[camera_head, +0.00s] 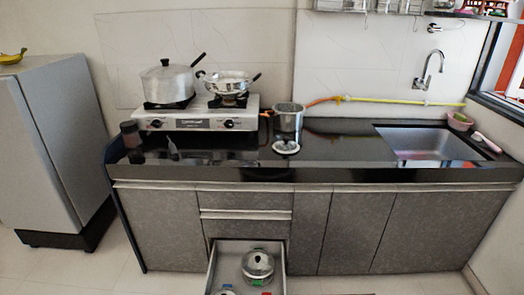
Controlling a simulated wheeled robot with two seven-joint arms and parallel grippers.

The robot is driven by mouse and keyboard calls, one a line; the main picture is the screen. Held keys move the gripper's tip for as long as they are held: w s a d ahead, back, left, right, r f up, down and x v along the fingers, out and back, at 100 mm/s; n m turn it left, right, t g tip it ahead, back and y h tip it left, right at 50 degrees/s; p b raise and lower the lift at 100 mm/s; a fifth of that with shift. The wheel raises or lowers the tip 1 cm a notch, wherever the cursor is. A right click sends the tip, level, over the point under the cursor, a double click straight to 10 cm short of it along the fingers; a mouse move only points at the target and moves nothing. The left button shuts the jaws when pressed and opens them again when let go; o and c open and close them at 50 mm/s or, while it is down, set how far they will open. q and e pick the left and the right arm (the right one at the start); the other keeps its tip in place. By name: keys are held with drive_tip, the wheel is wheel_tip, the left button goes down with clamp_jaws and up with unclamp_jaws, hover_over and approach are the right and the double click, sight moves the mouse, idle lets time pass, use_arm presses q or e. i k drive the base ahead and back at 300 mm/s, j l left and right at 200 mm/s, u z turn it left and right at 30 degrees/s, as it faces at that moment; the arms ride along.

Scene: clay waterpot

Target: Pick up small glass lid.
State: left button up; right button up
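A small round lid (286,147) with a pale rim and a dark knob lies on the black counter, just in front of a steel pot (288,118). A larger round lid with a glassy top (257,263) shows in the open bottom drawer (213,268). Another round item (223,292) is cut off by the bottom edge of the picture. I cannot tell for certain which lid is the small glass one. Neither of my grippers is in view.
A gas stove (197,122) holds a large lidded pot (168,82) and a pan (228,82). Dark jars (130,134) stand at the left counter end. A sink (425,143) is at right. The counter between lid and sink is clear. The open drawer juts forward.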

sight(285, 146)
drive_tip(key=i+l+u, duration=0.15)
drive_tip(key=l+u, duration=0.6)
drive_tip(key=i+l+u, duration=0.1)
drive_tip(key=l+u, duration=0.15)
drive_tip(key=u, duration=0.15)
